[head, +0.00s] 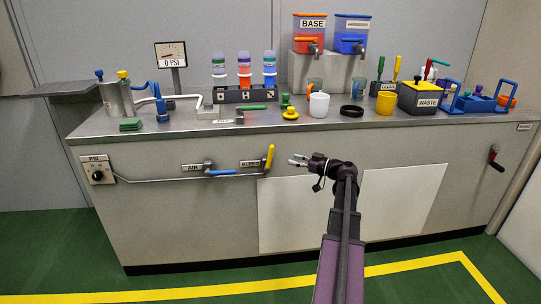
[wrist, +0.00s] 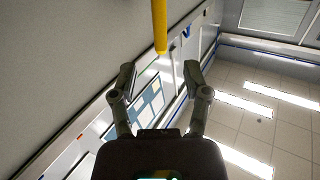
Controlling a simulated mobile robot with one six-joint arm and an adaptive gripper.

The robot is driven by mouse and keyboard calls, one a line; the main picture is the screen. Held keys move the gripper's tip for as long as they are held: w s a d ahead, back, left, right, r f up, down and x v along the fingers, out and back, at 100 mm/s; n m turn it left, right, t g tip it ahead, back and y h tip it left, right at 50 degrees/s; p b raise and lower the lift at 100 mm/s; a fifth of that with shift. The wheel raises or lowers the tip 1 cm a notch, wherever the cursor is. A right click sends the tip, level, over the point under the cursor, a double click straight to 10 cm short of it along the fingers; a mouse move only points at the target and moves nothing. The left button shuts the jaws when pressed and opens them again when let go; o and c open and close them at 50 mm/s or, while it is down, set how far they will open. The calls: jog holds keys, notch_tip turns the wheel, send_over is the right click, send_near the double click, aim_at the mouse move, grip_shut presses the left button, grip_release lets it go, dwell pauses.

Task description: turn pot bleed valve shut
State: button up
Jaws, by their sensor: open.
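The bleed valve's yellow handle (head: 269,157) stands nearly upright on the front panel, right of the BLEED label (head: 250,163). In the wrist view the yellow handle (wrist: 160,27) comes down from the top edge, ahead of the gap between the fingers; its other end is out of frame. My gripper (head: 295,159) is open and empty, a little right of the handle in the head view, with its fingers towards it. In the wrist view my gripper (wrist: 159,71) shows two spread fingers, with no clear contact with the handle.
The AIR valve's blue handle (head: 221,172) lies level to the left on the same pipe (head: 150,180). A PSI knob (head: 98,173) is at the far left of the panel. The bench top (head: 190,125) juts above the valves. A gauge sign (head: 171,54) reads 0 PSI.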

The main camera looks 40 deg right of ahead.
aim_at(271, 154)
jog(key=x, duration=1)
grip_shut()
